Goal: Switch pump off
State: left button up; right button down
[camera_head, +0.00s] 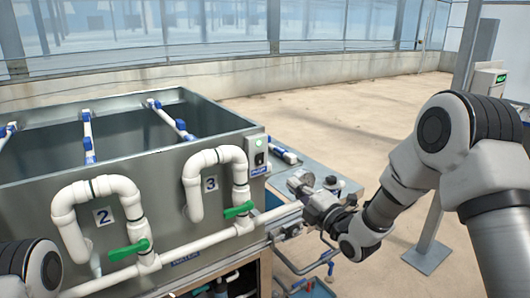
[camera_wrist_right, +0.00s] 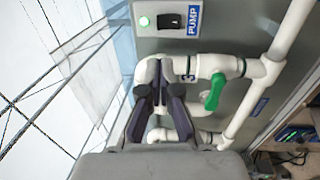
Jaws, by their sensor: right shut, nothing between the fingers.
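The pump switch box (camera_head: 257,158) is a small light-grey box on the upper right corner of the grey tank, with a green lamp that glows and a dark switch. In the right wrist view the pump switch (camera_wrist_right: 171,20) is a black rocker between the lit green lamp (camera_wrist_right: 144,21) and a blue PUMP label (camera_wrist_right: 194,20). My right gripper (camera_head: 298,182) is shut and empty, to the right of and below the box in the head view, apart from it. Its fingertips (camera_wrist_right: 158,70) show below the box in the wrist view. My left gripper is out of view.
The grey tank (camera_head: 150,165) carries white pipes with green valve handles (camera_head: 238,209), numbered 2 and 3, close to my right gripper's left. A grey tray or table surface (camera_head: 338,182) lies behind the gripper. A metal post (camera_head: 432,245) stands at the right. Open floor lies beyond.

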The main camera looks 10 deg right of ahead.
jog(key=shift+w+f, duration=0.15)
jog(key=shift+f, duration=0.1)
jog(key=p, duration=0.6)
send_near(260, 156)
jog(key=x, duration=0.6)
jog(key=shift+w+a+r, duration=0.15)
jog(key=shift+w, duration=0.05)
jog(key=shift+w+a, duration=0.1)
jog(key=shift+w, duration=0.25)
